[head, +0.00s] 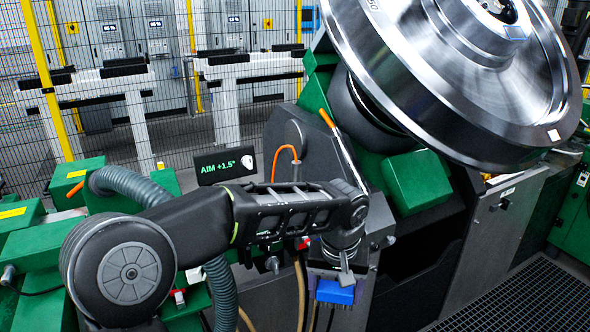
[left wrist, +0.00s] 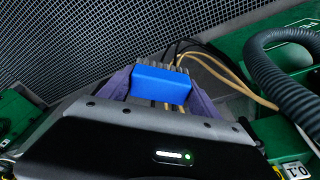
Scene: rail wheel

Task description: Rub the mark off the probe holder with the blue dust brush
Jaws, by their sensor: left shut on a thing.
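The blue dust brush (head: 335,292) hangs low in the middle of the head view, below my left wrist. My left gripper (head: 344,278) is shut on it. In the left wrist view the brush's blue block (left wrist: 161,85) sits between the two purple fingers, with grey bristles on its far side. I cannot pick out the probe holder or its mark with certainty; my left arm covers part of the machine front there. My right gripper is not in view.
A large shiny rail wheel (head: 470,75) leans over the machine at the upper right. A small display (head: 226,166) reads "AIM +1.5°" behind my left arm. A grey ribbed hose (head: 130,182) and green blocks stand left. A floor grating (head: 530,300) lies lower right.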

